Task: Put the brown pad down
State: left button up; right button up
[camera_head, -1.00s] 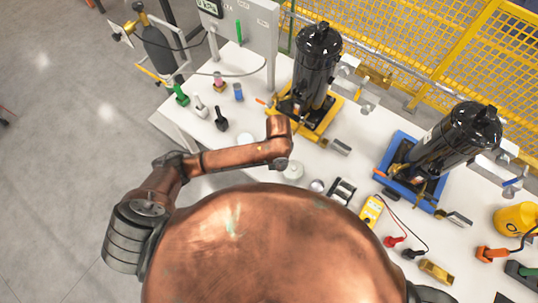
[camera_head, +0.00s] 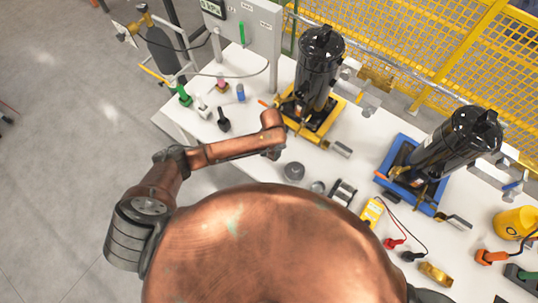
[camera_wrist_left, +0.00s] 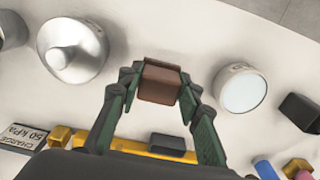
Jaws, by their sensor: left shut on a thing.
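The brown pad (camera_wrist_left: 161,82) is a small block between the fingertips of my left gripper (camera_wrist_left: 158,92) in the left wrist view. The gripper is shut on it, with a finger on each side. White bench top shows around the pad; I cannot tell whether the pad touches it. In the head view my left arm reaches over the bench, and its wrist end hides the fingers and pad. My right gripper is not in view.
A silver domed part (camera_wrist_left: 72,50) and a round white-faced gauge (camera_wrist_left: 240,90) flank the pad. Two black compressors (camera_head: 318,65) (camera_head: 458,142) stand in yellow and blue frames. A yellow meter (camera_head: 372,211) lies to the right. Bare bench lies around the pad.

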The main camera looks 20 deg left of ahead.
aim_at(269, 155)
pick_arm(q)
jog(key=shift+w+a+f, duration=0.2)
jog(key=shift+a+f, duration=0.2)
jog(key=shift+f, duration=0.15)
notch_tip(269, 155, down, 4)
jog(key=shift+w+a+r, duration=0.15)
jog(key=shift+r, duration=0.1)
jog(key=shift+f, duration=0.15)
jog(key=o, duration=1.1)
notch_tip(269, 155, up, 12)
jog(key=shift+r+p, duration=0.2)
jog(key=shift+p, duration=0.15)
